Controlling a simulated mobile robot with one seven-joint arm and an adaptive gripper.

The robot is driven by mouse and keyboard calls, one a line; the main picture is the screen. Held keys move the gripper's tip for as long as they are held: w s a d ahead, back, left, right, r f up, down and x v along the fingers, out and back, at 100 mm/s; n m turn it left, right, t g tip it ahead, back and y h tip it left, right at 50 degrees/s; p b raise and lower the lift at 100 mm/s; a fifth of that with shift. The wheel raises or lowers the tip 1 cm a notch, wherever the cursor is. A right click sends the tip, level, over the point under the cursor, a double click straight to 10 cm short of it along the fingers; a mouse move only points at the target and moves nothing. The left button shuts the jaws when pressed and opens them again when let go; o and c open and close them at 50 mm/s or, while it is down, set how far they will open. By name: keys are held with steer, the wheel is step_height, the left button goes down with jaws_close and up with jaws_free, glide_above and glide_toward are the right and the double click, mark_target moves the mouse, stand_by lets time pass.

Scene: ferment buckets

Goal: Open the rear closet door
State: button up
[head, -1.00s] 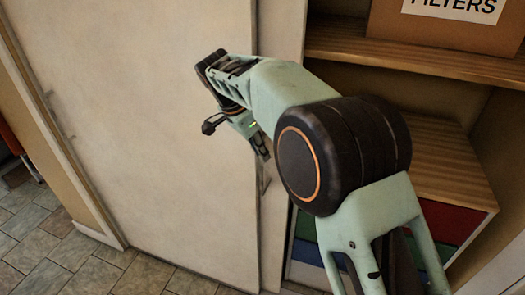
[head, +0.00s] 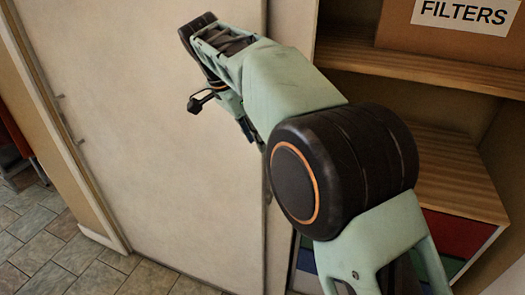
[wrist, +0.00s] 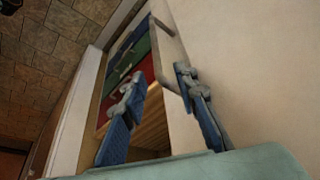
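The cream closet door (head: 170,150) stands upright on the left in the head view, beside an open shelved section. In the wrist view the door's face (wrist: 255,70) fills the right side. A pale bar (wrist: 168,50) that looks like its handle runs along the door edge there. My gripper (wrist: 158,77) is open, with its two blue-padded fingers apart. The bar's lower end appears between the fingertips in the picture; I cannot tell whether they touch it. In the head view the fingers and handle are mostly hidden behind my arm's elbow.
Shelves (head: 430,66) to the right hold a cardboard box (head: 455,30) labelled FILTERS. Red, green and blue fronts (wrist: 125,60) show below. A door frame (head: 85,190) stands at the left. Tiled floor (head: 70,255) is clear there.

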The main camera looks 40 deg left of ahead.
steer(key=v, duration=0.2)
steer(key=shift+s+r, duration=0.15)
steer(key=shift+r, duration=0.15)
stand_by(0.3)
